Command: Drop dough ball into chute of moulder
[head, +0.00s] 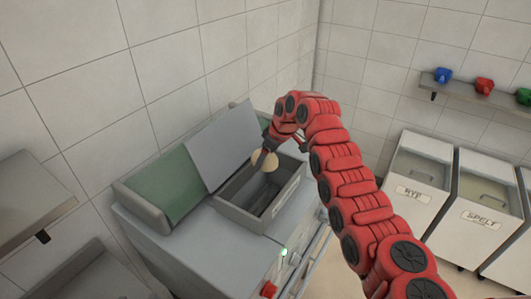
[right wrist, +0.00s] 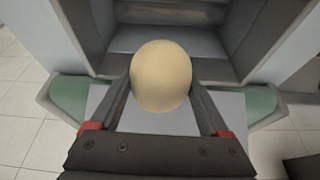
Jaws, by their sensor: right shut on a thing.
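The pale dough ball (head: 268,160) is above the open chute of the moulder, near its back left edge. In the right wrist view the dough ball (right wrist: 161,75) sits between the two fingers. My right gripper (head: 264,158) is shut on it. The chute (head: 247,219) is an open grey box on top of the moulder (head: 215,256), with a dark interior. In the right wrist view the chute opening (right wrist: 170,38) shows beyond the ball. My left gripper does not show in these views.
A grey plate (head: 220,142) tilts up behind the chute beside a green belt (head: 165,186). A green light (head: 284,252) and a red knob (head: 269,289) are on the moulder's front. Bins marked RYE (head: 413,194) and SPELT (head: 482,219) stand right. A steel shelf (head: 30,205) is left.

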